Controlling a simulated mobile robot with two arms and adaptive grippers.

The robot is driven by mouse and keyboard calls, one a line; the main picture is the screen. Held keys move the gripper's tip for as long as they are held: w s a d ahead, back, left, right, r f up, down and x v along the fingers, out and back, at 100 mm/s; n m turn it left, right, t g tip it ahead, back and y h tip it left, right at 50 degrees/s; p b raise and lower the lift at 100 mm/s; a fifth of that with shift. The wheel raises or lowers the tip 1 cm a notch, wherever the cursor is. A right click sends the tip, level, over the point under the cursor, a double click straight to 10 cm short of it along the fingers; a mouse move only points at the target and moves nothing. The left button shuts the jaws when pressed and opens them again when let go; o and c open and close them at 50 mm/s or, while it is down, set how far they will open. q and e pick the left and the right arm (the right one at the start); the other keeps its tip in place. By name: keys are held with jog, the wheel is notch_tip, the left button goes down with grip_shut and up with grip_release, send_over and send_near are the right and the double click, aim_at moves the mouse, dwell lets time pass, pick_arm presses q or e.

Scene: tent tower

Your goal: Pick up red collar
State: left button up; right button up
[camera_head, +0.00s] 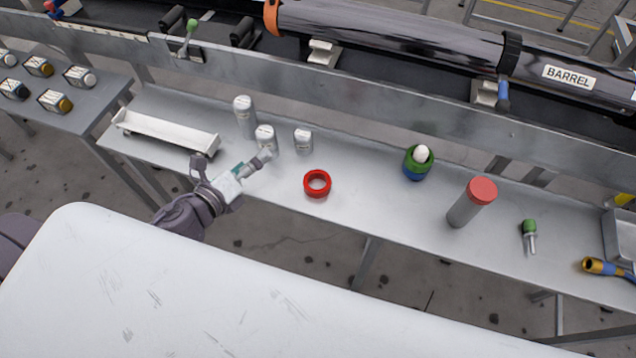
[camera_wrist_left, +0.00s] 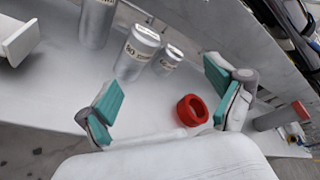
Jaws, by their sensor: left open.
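The red collar (camera_head: 317,184) is a short red ring lying flat on the grey bench, near its front edge. It also shows in the left wrist view (camera_wrist_left: 192,110), between my fingers in the picture and close to the right one. My left gripper (camera_head: 262,162) is left of the collar, in front of the middle grey canister. My right gripper is not in view.
Grey canisters (camera_head: 245,117) stand behind my left gripper. A white tray (camera_head: 165,132) is at the left. Right of the collar are a green and blue cup (camera_head: 417,163) and a red-capped grey cylinder (camera_head: 472,203). The bench around the collar is clear. A large barrel (camera_head: 400,40) lies behind.

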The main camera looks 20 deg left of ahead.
pick_arm(q)
jog(key=d+m+h, duration=0.1)
jog(key=m, duration=0.2)
jog(key=s+d+m+g+h, duration=0.1)
jog(key=m+h, duration=0.1)
jog(key=m, duration=0.2)
jog(key=s+d+m+g+h, duration=0.1)
jog(key=m+h, duration=0.1)
jog(key=m, duration=0.2)
jog(key=shift+s+f, duration=0.1)
jog(key=shift+f, duration=0.25)
jog(key=s+d+f+m+g+h, duration=0.1)
jog(key=s+m+g+h, duration=0.15)
jog(key=m, duration=0.35)
jog(key=p, duration=0.2)
send_near(326, 179)
jog(key=shift+w+d+f+g+y, duration=0.1)
jog(key=shift+w+d+g+y, duration=0.2)
jog(key=shift+w+d, duration=0.35)
jog(key=shift+w+d+f, duration=0.25)
jog(key=shift+w, duration=0.1)
jog(key=shift+w+d+f+p, duration=0.1)
jog(key=shift+w+d+p, duration=0.15)
jog(key=shift+p, duration=0.2)
jog(key=p+x, duration=0.1)
jog(key=x, duration=0.3)
jog(key=shift+w+d+f, duration=0.1)
jog(key=shift+d+f, duration=0.05)
jog(key=shift+c, duration=0.2)
jog(key=c, duration=1.3)
